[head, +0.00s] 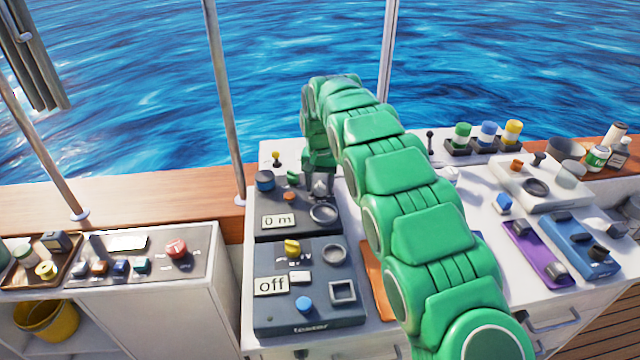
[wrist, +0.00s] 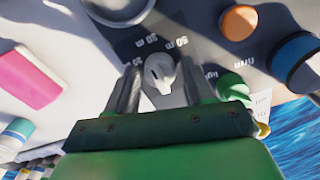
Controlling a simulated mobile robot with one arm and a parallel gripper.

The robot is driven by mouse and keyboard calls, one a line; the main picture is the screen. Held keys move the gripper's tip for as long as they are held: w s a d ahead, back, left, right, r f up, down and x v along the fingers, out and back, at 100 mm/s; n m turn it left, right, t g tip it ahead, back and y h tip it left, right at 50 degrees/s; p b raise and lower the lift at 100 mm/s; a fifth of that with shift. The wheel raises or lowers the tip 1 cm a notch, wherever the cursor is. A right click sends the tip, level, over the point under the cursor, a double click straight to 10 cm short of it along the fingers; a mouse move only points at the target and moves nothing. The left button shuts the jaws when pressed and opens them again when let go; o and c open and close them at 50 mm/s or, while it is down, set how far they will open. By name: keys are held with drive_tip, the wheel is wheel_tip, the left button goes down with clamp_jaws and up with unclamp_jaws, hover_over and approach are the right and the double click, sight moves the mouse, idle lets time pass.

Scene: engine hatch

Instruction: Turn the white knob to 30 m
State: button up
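The white knob (wrist: 160,74) shows in the wrist view, on a dark scale plate with metre marks, partly upside down in the picture. My gripper (wrist: 158,68) is open, with one finger on each side of the knob and a gap at both sides. In the head view, my gripper (head: 319,184) reaches down to the back right of the dark grey panel (head: 262,238), and the knob is mostly hidden there. The display (head: 278,221) on this panel reads "0 m".
Close to the knob are a green knob (wrist: 232,86), an orange button (wrist: 239,22), a blue knob (wrist: 300,62) and a round ring (head: 324,213). In front lies a second panel (head: 310,322) with a display (head: 271,285) reading "off". My green arm hides the middle of the console.

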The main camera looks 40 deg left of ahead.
sight(321, 184)
drive_tip(key=shift+o, duration=0.5)
drive_tip(key=shift+r, duration=0.1)
wheel_tip(321, 184, up, 7)
drive_tip(key=shift+r, duration=0.25)
idle(0.4)
drive_tip(key=shift+d, duration=0.1)
